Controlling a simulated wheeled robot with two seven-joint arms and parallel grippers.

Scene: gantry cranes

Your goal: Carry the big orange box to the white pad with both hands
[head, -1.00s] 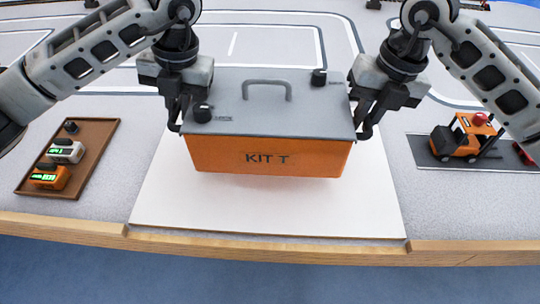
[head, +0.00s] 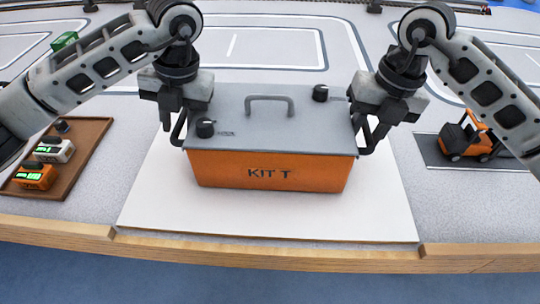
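The big orange box (head: 268,172) has a grey lid with a top handle, two black knobs and the letters KIT T on its front. It sits level on the white pad (head: 265,219), with pad showing in front and at both sides. My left gripper (head: 174,116) is at the box's left side handle, its fingers spread around it. My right gripper (head: 369,124) is at the right side handle, its fingers also looking spread. The inner fingers are partly hidden against the box and handles.
A brown tray (head: 88,150) with small devices lies at left. An orange toy forklift (head: 462,140) stands on a dark mat at right, partly behind my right arm. The wooden table edge (head: 265,254) runs along the front. Marked floor behind the box is clear.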

